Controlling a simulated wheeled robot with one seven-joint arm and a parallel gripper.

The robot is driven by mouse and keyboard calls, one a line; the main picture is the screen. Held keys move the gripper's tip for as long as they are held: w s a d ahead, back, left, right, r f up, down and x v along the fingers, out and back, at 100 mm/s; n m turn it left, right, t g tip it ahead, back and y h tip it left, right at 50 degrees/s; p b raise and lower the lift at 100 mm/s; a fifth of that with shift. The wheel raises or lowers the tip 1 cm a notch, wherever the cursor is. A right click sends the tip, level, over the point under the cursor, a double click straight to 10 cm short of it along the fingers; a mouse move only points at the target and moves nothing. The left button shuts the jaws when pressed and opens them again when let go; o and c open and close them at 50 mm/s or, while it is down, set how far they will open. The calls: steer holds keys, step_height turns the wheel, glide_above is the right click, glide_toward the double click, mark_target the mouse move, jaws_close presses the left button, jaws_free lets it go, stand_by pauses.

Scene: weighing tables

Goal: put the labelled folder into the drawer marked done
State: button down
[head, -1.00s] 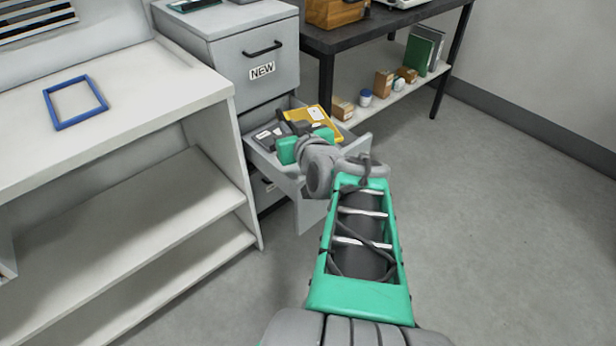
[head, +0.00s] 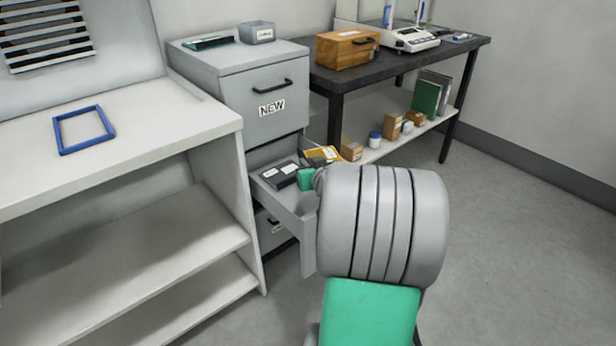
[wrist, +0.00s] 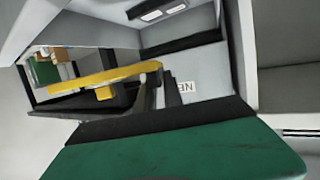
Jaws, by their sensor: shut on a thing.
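The yellow folder (head: 322,154) with a small pale label is at the right side of the open middle drawer (head: 303,226). In the wrist view the folder (wrist: 105,77) shows nearly edge-on, one end at my dark fingertips. My gripper (wrist: 158,88) is shut on it. In the head view only my gripper's green body (head: 305,180) shows, over the drawer; my arm hides the fingers and part of the drawer. I cannot tell whether the folder touches the drawer floor. The open drawer's marking is not visible.
Dark items with white labels (head: 281,173) lie in the drawer's left part. The top drawer, marked NEW (head: 271,108), is shut. A white shelf table (head: 120,165) stands left, and a dark table (head: 440,55) with a balance stands right. The floor at right is clear.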

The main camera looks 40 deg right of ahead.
step_height(320, 180, down, 3)
steer(key=shift+r, duration=0.1)
steer(key=shift+b, duration=0.35)
steer(key=shift+f+b, duration=0.45)
steer(key=shift+f, duration=0.25)
steer(key=c, duration=1.5)
jaws_free()
